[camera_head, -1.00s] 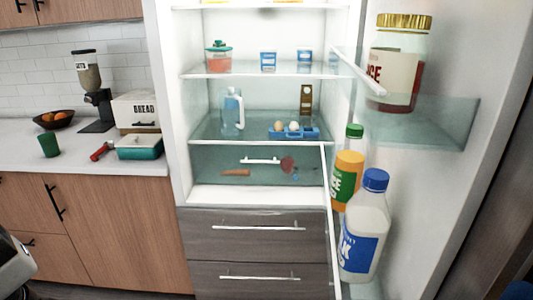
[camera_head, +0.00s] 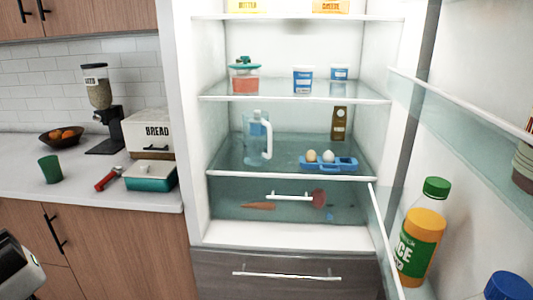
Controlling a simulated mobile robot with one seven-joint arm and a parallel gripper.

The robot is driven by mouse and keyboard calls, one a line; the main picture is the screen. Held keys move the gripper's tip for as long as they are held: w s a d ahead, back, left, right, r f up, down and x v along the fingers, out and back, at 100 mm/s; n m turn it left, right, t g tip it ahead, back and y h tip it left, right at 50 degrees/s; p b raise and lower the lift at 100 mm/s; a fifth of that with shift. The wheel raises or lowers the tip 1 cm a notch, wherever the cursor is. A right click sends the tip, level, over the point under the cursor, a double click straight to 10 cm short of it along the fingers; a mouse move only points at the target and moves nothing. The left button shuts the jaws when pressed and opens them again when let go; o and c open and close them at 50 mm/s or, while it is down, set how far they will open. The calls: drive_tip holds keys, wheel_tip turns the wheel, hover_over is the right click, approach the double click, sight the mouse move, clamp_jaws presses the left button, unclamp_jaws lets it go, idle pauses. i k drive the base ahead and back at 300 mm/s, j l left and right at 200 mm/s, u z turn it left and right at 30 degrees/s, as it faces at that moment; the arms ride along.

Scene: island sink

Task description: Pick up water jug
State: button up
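The water jug (camera_head: 257,137) is a clear, bluish pitcher with a handle on its right side. It stands upright on the middle glass shelf of the open fridge, toward the left. Part of my gripper (camera_head: 20,272) seems to show at the lower left edge, cut off by the frame. It is well away from the jug, in front of the lower cabinets, and its fingertips are not clear.
A blue egg tray (camera_head: 340,165) and a brown carton (camera_head: 339,123) stand right of the jug. The open fridge door with a juice bottle (camera_head: 420,240) bounds the right; the counter (camera_head: 90,195) bounds the left.

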sight(258, 132)
drive_tip(key=i+j+z, duration=0.3)
drive_tip(key=j, duration=0.2)
drive_tip(key=j+z, duration=0.25)
drive_tip(key=j, duration=0.25)
drive_tip(key=i+j+z, duration=0.15)
drive_tip(key=j+z, duration=0.15)
drive_tip(key=j, duration=0.3)
drive_tip(key=j+z, duration=0.25)
drive_tip(key=j, duration=0.3)
drive_tip(key=i, duration=0.5)
